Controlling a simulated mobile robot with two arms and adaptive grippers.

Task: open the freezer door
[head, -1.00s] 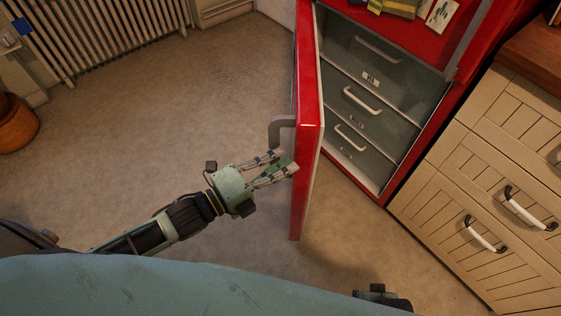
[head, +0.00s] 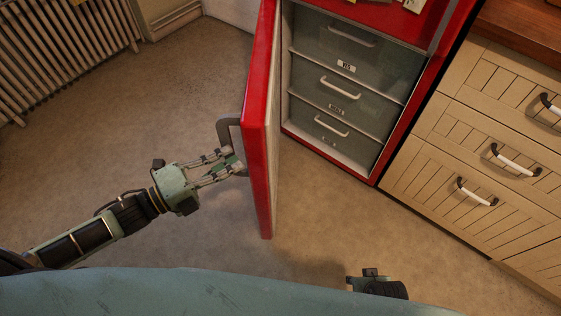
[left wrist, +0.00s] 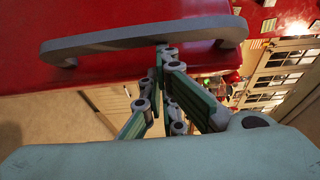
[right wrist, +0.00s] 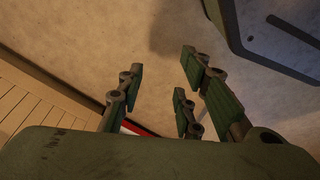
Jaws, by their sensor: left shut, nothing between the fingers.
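The red freezer door (head: 258,120) stands open, swung out to the left of the freezer body, with its inner side and several grey drawers (head: 340,88) showing. Its grey handle (head: 226,128) is on the door's outer face, and it shows large in the left wrist view (left wrist: 140,42). My left gripper (head: 230,160) is shut and empty, with its fingertips at the outer face beside the handle. In the left wrist view its fingertips (left wrist: 165,52) overlap the handle; whether they touch it I cannot tell. My right gripper (right wrist: 160,80) is open and empty above the floor.
A wooden drawer cabinet (head: 450,150) with white handles stands right of the freezer. A radiator (head: 60,50) lines the wall at the far left. The floor (head: 130,110) left of the door is clear, as is the floor (head: 330,215) in front of the freezer.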

